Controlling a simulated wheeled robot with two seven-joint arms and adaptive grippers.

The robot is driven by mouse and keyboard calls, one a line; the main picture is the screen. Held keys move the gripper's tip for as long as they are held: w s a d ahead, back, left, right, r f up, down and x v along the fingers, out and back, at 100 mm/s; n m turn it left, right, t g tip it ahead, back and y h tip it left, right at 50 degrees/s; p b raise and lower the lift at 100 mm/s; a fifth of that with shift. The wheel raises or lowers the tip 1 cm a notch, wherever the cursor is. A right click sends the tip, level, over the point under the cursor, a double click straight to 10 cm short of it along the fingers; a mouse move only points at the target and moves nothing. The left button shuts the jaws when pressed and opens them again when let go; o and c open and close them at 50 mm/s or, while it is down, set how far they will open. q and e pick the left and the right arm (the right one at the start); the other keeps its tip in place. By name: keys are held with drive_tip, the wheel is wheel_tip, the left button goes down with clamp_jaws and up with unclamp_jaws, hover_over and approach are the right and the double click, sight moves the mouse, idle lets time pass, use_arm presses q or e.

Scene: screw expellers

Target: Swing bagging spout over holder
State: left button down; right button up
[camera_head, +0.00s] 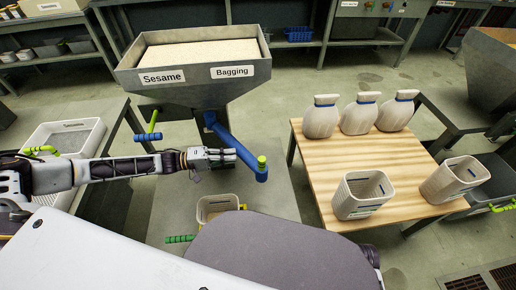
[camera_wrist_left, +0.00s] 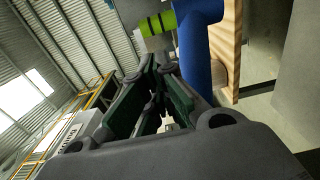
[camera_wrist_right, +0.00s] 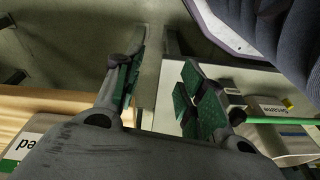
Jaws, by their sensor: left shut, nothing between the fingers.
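The blue bagging spout (camera_head: 238,149) comes out under the hopper labelled Sesame and Bagging. Its free end has a green-capped upright knob (camera_head: 262,161). My left gripper (camera_head: 232,156) is shut and empty beside the spout's outer end. In the left wrist view the knob (camera_wrist_left: 157,25) is just beyond my fingertips (camera_wrist_left: 160,62), with the blue spout (camera_wrist_left: 204,28) behind; contact is unclear. A pale open-topped container (camera_head: 214,204), possibly the holder, stands on the grey surface below the spout, partly hidden. My right gripper (camera_wrist_right: 160,75) is open and empty in the right wrist view.
A wooden table (camera_head: 345,165) at right carries three tied white sacks (camera_head: 360,115) and two pale baskets (camera_head: 362,193). A white crate (camera_head: 68,136) is at left. A green-tipped blue handle (camera_head: 150,133) sticks out by the hopper (camera_head: 195,88).

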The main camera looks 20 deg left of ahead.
sight(253, 159)
use_arm(q)
drive_tip(key=shift+a, duration=0.1)
drive_tip(key=shift+w, duration=0.1)
idle(0.3)
drive_tip(key=b+x, duration=0.2)
drive_tip(key=x, duration=0.6)
drive_tip(key=shift+d, duration=0.35)
drive_tip(key=shift+w+d, duration=0.3)
drive_tip(key=shift+d, duration=0.3)
use_arm(e)
drive_tip(key=shift+w+a+r, duration=0.15)
drive_tip(key=shift+r, duration=0.6)
drive_tip(key=shift+w+a+r, duration=0.15)
drive_tip(key=shift+r, duration=0.55)
use_arm(q)
drive_tip(key=shift+s+r, duration=0.1)
